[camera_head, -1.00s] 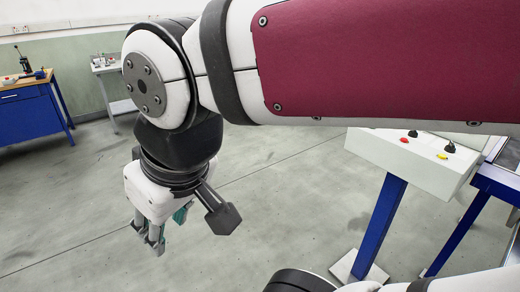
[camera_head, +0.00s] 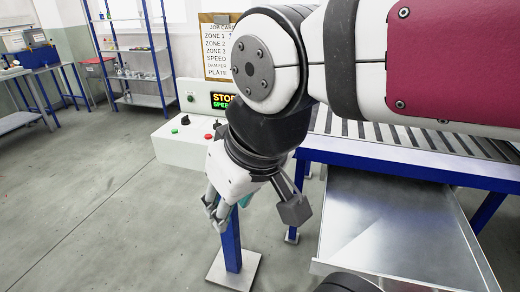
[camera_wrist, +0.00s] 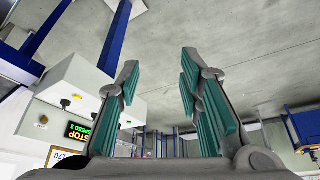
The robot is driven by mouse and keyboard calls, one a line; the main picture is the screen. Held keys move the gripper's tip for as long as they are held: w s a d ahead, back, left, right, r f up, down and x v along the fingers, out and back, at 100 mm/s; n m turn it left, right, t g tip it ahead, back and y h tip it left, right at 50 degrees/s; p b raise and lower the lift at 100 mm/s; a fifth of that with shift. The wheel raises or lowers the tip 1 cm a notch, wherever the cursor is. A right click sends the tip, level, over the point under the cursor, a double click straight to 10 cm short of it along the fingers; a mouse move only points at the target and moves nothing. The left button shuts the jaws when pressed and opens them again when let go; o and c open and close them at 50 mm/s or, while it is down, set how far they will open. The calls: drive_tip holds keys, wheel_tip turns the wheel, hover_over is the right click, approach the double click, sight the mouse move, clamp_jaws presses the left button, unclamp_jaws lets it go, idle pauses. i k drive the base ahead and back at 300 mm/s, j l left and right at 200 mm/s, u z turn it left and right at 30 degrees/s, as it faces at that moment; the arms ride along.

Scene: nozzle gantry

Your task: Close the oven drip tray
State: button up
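The drip tray (camera_head: 400,232) is a wide, shallow metal tray at the lower right of the head view. It sticks out, pulled open, from under the blue-framed roller conveyor. Its thin front rim runs along the bottom of the picture, partly hidden by my own body. My gripper (camera_head: 217,212) hangs to the left of the tray, apart from it, in front of the control box post. In the wrist view my gripper (camera_wrist: 160,85) has its two green-padded fingers spread wide with nothing between them. The tray does not show in the wrist view.
A white control box (camera_head: 185,145) with buttons and a lit display (camera_head: 224,101) stands on a blue post with a floor plate (camera_head: 234,271), close to my gripper. The roller conveyor (camera_head: 400,140) is behind the tray. Shelves (camera_head: 135,60) stand at the back. The left floor is clear.

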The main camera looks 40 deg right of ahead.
sight(398, 234)
drive_tip(key=k+l+z, duration=0.15)
drive_tip(key=k+l, duration=0.15)
drive_tip(key=k+l+z, duration=0.15)
drive_tip(key=l, duration=0.3)
drive_tip(key=k+l+z, duration=0.15)
drive_tip(key=k+l, duration=0.15)
drive_tip(key=l, duration=0.15)
drive_tip(key=k+l, duration=0.15)
drive_tip(key=l, duration=0.2)
drive_tip(key=k+l+z, duration=0.1)
drive_tip(key=l, duration=0.2)
drive_tip(key=k+l, duration=0.1)
drive_tip(key=l, duration=0.25)
drive_tip(key=k+l, duration=0.15)
drive_tip(key=l, duration=0.15)
drive_tip(key=z, duration=0.05)
